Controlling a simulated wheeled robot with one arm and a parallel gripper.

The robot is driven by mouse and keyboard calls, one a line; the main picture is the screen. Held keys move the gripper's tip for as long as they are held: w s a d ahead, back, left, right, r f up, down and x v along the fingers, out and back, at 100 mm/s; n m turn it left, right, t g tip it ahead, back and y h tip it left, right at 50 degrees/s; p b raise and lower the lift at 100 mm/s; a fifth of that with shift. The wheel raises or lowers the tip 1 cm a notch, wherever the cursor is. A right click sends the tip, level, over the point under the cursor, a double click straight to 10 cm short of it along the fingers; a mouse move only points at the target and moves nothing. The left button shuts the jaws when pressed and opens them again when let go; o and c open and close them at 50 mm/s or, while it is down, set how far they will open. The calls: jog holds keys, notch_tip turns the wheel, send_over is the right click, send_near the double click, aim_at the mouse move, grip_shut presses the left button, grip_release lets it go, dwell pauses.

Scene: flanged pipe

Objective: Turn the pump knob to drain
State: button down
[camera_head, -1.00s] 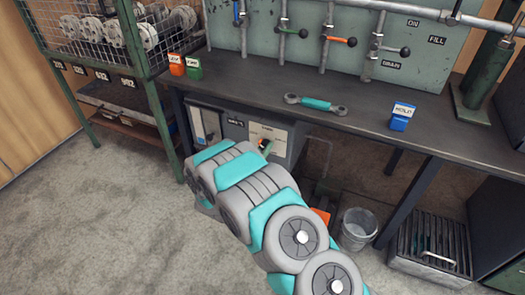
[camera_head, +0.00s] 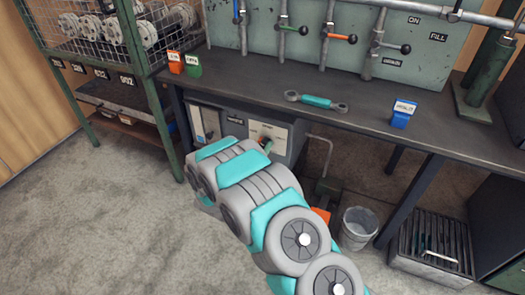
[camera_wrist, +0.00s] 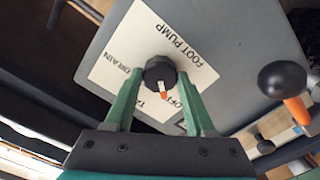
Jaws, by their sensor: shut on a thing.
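The pump knob (camera_wrist: 158,72) is round and black with a white pointer tipped in orange. It sits on a pale label plate (camera_wrist: 190,45) reading FOOT PUMP, with DRAIN printed left of the knob in the wrist view. The pointer aims downward there, toward partly hidden lettering near OFF, not at DRAIN. My gripper (camera_wrist: 160,80) has its green fingers on either side of the knob and is shut on it. In the head view the label plate (camera_head: 268,131) shows on the cabinet under the bench; my arm hides most of the gripper and knob.
A black ball handle (camera_wrist: 282,78) with an orange stem is right of the gripper in the wrist view. The bench (camera_head: 365,115) overhangs the panel. A bucket (camera_head: 358,228) and an orange pedal (camera_head: 320,215) stand right of my arm. Open floor lies left.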

jog(key=m+b, duration=0.2)
jog(key=shift+f+m, duration=0.15)
jog(key=shift+m, duration=0.15)
jog(key=m+b, duration=0.4)
jog(key=shift+f+b, duration=0.1)
jog(key=shift+b, duration=0.2)
jog(key=m+b, duration=0.5)
jog(key=m, duration=0.1)
jog(key=shift+b, duration=0.4)
jog(key=m+b, duration=0.3)
jog(key=m, duration=0.1)
jog(key=shift+r, duration=0.2)
jog(key=m, duration=0.5)
jog(key=shift+m, duration=0.4)
jog(key=shift+c, duration=1.2)
grip_release()
jog(key=shift+s+a+r, duration=0.1)
